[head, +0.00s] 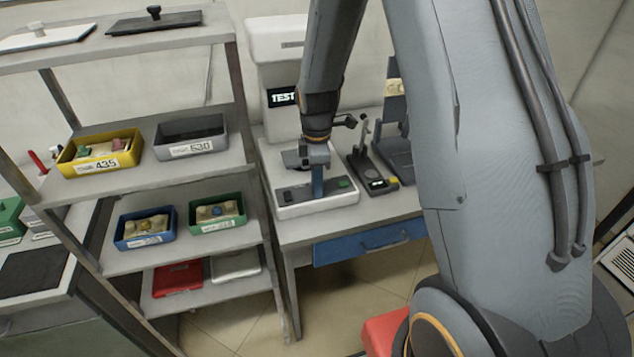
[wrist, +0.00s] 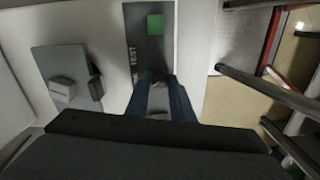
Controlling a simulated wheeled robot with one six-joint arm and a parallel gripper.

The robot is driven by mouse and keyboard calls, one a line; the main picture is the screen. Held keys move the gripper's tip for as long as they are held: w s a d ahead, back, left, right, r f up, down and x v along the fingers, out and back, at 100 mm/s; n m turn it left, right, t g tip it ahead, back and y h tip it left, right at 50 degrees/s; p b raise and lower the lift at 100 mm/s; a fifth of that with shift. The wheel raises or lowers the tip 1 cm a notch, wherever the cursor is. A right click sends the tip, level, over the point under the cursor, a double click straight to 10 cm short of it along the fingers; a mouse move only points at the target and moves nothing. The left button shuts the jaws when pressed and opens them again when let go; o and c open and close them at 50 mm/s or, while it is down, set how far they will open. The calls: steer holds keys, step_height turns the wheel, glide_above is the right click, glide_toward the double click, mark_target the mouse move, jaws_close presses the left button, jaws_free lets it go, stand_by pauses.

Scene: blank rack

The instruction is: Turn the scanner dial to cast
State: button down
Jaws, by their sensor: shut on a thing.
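The scanner (head: 270,45) is a white machine on the bench, with a dark screen (head: 281,97) that reads "TEST". Its front base (head: 335,199) carries a dark control strip with a green button (head: 343,184). My gripper (head: 318,190) points down onto this strip, left of the green button. In the wrist view my blue fingers (wrist: 160,90) are shut on a small grey dial (wrist: 158,97), mostly hidden between them. The word "TEST" is printed on the strip beside the fingers, and the green button (wrist: 155,24) lies beyond them.
A rack at left holds a yellow bin (head: 72,166), a grey bin (head: 165,147), a blue bin (head: 122,238) and a green bin (head: 228,222). A small device with a display (head: 376,184) stands right of the scanner. A blue drawer (head: 368,243) is below the bench top.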

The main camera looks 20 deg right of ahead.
steer(key=shift+n, duration=1)
steer(key=c, duration=1.5)
jaws_free()
steer(key=shift+c, duration=0.2)
steer(key=shift+r+b, duration=0.9)
steer(key=shift+r, duration=3.05)
steer(key=s+r+m, duration=0.2)
steer(key=s+m, duration=0.6)
steer(key=shift+t, duration=0.3)
steer(key=s+m, duration=0.9)
steer(key=m, duration=0.1)
steer(key=shift+s+r+t, duration=0.1)
steer(key=shift+s+t, duration=0.2)
steer(key=shift+t, duration=0.1)
